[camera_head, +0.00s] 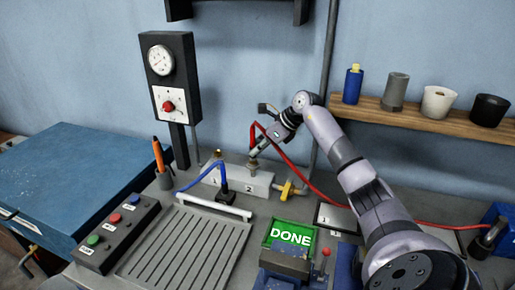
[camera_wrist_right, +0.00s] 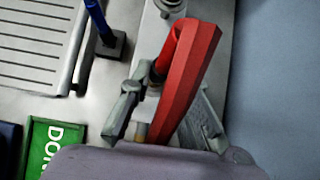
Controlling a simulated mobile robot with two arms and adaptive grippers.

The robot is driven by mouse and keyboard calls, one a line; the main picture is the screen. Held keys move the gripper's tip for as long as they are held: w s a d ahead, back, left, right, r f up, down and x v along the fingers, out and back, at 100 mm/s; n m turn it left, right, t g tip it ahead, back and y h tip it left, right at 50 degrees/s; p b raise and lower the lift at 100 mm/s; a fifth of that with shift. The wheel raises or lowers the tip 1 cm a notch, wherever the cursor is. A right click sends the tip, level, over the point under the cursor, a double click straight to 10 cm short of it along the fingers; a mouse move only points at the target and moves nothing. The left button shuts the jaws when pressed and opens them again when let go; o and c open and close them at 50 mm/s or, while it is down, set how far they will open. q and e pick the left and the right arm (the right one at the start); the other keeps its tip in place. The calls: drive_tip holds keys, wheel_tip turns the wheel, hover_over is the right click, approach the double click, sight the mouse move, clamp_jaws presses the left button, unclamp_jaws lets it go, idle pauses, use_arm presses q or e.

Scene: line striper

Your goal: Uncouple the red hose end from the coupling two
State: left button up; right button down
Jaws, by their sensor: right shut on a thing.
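The red hose (camera_head: 296,172) loops up over my right gripper (camera_head: 257,150) and runs down behind my arm to the right. Coupling two (camera_head: 252,164) stands on the pale block above the label 2, just under the fingertips. In the wrist view my right gripper (camera_wrist_right: 165,112) is shut on the red hose end (camera_wrist_right: 187,75), with one finger on each side. My left gripper is not in view.
Coupling one (camera_head: 218,156) stands left on the same block. A blue hose (camera_head: 205,168) ends in a black base (camera_head: 226,188) in front. A yellow valve handle (camera_head: 288,190) sits right of the block. A gauge panel (camera_head: 170,80) rises behind left; a green DONE plate (camera_head: 290,235) lies in front.

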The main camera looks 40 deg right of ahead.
drive_tip(key=shift+r+p, duration=0.4)
drive_tip(key=shift+r, duration=0.3)
wheel_tip(320, 180, up, 4)
drive_tip(key=p, duration=0.2)
drive_tip(key=shift+f+p, duration=0.1)
drive_tip(key=shift+p, duration=0.2)
drive_tip(key=shift+f, duration=0.1)
idle(0.4)
